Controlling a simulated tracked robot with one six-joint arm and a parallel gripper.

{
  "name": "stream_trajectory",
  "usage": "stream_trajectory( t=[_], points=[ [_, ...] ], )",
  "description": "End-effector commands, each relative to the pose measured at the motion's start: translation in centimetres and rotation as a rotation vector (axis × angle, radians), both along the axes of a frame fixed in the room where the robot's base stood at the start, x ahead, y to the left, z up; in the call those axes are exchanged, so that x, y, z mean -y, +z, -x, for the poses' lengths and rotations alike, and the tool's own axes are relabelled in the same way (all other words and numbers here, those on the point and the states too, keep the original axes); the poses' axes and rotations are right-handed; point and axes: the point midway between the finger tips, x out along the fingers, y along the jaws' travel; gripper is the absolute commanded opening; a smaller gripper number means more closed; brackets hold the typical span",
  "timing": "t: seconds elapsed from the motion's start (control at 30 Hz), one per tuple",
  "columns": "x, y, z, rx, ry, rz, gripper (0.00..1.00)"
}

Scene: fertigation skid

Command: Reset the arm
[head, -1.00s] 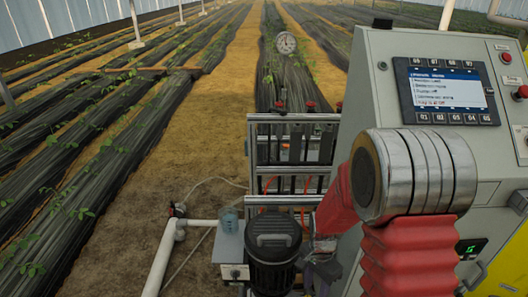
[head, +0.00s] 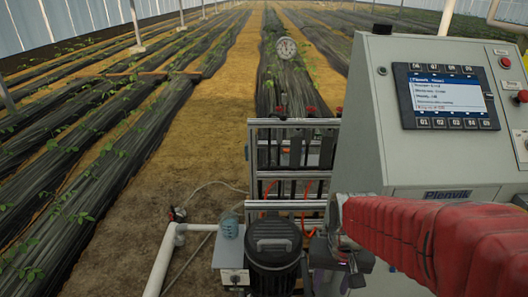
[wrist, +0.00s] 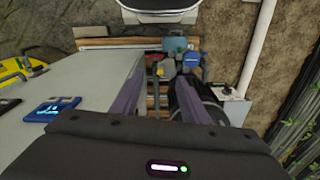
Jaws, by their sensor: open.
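My red-sleeved arm reaches in from the right edge of the head view, in front of the control cabinet (head: 362,150). My gripper (head: 335,268) is at its end, low in the picture, just right of the black motor (head: 272,255); the fingers are small and partly hidden there. In the wrist view my gripper (wrist: 156,88) shows two purple fingers spread apart, with nothing held between them. The skid's pipework and a blue-capped part (wrist: 191,58) lie beyond the fingertips. Whether a finger touches anything cannot be told.
The cabinet's screen (head: 445,92) and red buttons face me on the right. A metal rack (head: 292,160) with red-topped parts stands behind the motor.

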Motion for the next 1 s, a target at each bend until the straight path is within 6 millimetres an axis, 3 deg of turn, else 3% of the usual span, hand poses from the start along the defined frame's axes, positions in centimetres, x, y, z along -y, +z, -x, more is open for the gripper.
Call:
stream_trajectory(
  t=[0.4,1.0],
  points=[
    [0.0,5.9,3.2,0.147,0.143,0.018,0.41],
    [0.0,13.3,6.1,0.419,0.152,0.041,0.41]
  ],
)
